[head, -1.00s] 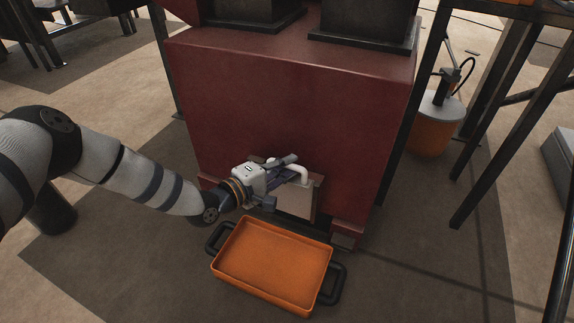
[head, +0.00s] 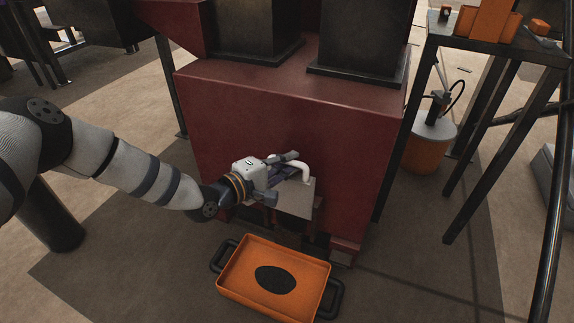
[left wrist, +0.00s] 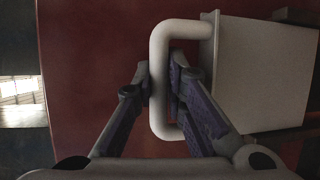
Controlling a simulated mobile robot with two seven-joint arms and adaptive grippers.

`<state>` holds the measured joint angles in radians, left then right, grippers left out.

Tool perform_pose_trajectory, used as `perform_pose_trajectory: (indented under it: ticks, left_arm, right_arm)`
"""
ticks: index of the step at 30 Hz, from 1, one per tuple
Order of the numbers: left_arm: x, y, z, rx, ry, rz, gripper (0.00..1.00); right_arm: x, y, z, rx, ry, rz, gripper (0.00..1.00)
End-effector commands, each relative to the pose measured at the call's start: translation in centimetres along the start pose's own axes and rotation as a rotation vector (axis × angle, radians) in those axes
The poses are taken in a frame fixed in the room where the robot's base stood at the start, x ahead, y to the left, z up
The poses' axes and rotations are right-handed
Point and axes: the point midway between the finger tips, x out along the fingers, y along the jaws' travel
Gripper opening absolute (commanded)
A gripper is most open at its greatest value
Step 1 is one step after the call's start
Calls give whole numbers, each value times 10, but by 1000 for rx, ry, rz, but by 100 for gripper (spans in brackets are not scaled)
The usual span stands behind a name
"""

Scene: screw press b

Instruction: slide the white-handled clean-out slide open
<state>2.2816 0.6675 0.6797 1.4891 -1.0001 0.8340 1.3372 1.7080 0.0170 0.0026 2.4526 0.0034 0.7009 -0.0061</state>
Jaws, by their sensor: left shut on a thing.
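The clean-out slide (head: 297,200) is a pale grey plate on the lower front of the dark red press body, with a dark gap showing below it. Its white bar handle (head: 304,169) sits near its top and also shows in the left wrist view (left wrist: 185,29), where the plate (left wrist: 265,75) is to its right. My left gripper (head: 291,167) is shut on the handle, with one finger on each side of the bar in the left wrist view (left wrist: 160,76). My right gripper is not in view.
An orange tray (head: 238,286) with black handles lies on the floor below the slide, with a dark oval patch inside. The red press body (head: 240,120) stands behind. At right are a black-legged table (head: 480,48) and an orange bucket with a grey lid (head: 426,152).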

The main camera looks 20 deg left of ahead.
Motion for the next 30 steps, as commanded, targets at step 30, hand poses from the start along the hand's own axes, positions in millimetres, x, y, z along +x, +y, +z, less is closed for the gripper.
perform_pose_trajectory:
  ticks: [30]
  left_arm:
    - [-116, 0, 0, -2, 2, -1, 33]
  right_arm:
    - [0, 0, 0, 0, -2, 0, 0]
